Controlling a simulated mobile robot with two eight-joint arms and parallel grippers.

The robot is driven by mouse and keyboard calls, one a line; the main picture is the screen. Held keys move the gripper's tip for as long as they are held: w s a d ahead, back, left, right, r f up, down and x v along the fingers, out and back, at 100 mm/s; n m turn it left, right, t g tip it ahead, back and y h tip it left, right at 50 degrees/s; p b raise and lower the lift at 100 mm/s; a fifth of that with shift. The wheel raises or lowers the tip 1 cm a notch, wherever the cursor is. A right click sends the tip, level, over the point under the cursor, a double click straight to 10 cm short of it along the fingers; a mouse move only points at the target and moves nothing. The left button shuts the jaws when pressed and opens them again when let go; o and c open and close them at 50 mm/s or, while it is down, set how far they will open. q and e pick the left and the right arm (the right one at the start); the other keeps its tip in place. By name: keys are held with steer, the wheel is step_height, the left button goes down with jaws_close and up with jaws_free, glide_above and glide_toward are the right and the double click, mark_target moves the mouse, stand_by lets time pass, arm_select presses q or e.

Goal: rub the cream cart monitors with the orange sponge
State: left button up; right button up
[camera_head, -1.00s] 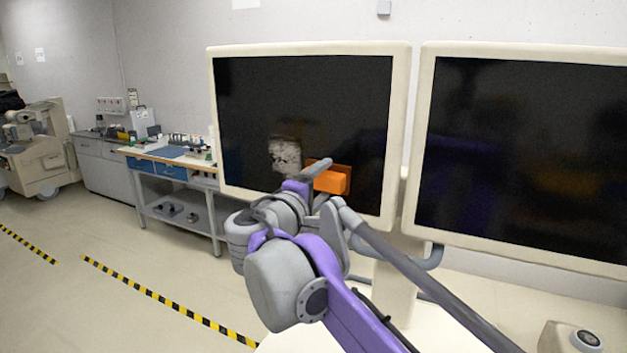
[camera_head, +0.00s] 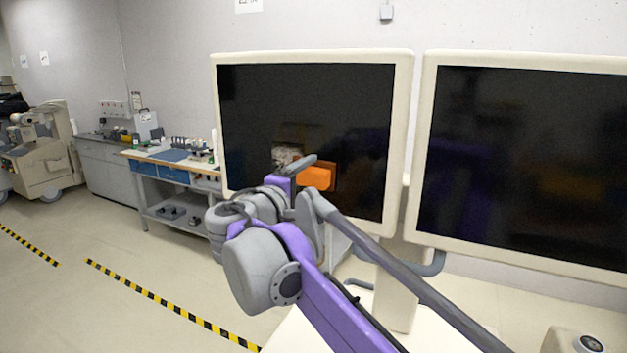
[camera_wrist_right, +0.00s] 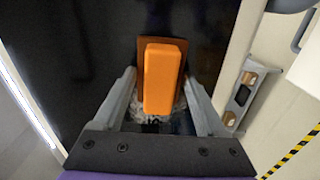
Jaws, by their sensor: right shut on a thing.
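Two cream-framed monitors stand side by side, the left monitor (camera_head: 404,130) and the right monitor (camera_head: 428,130), both with dark screens. My right gripper (camera_head: 304,174) is shut on the orange sponge (camera_head: 320,178) in front of the lower middle of the left screen. The sponge is at the screen, with its dark reflection beside it. A pale grey smudge (camera_head: 287,153) shows just left of and above the sponge; my gripper may hide part of it. In the right wrist view the sponge (camera_wrist_right: 163,80) sits between the fingers, with smudge around its lower end. My left gripper is out of view.
The monitors stand on a cream post (camera_head: 397,290) above a pale cart top (camera_head: 315,330). A workbench (camera_head: 170,170) with small items is behind at the left. A beige machine (camera_head: 45,155) stands at the far left. Open floor with yellow-black tape lies at the left.

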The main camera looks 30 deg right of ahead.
mark_target(324, 175)
steer(key=shift+w+a, duration=0.85)
steer(key=shift+w, duration=0.6)
steer(key=shift+w+a, duration=0.8)
steer(key=shift+w, duration=0.6)
steer(key=shift+w+a, duration=0.85)
steer(key=shift+w, duration=0.6)
steer(key=shift+s+d+r, duration=0.1)
steer(key=shift+r, duration=0.7)
steer(key=shift+s+d, duration=0.45)
steer(key=shift+s, duration=0.35)
steer(key=shift+s+d, duration=0.45)
steer(key=shift+s, duration=0.3)
steer(key=shift+s, duration=0.1)
steer(key=shift+s+d, duration=0.85)
steer(key=shift+s, duration=0.55)
steer(key=shift+s+d, duration=0.85)
steer(key=shift+s, duration=0.6)
steer(key=shift+s+d, duration=0.85)
steer(key=shift+s, duration=0.55)
steer(key=shift+a, duration=0.15)
steer(key=shift+s+a+f, duration=0.1)
steer(key=shift+a, duration=0.2)
steer(key=shift+v, duration=2.6)
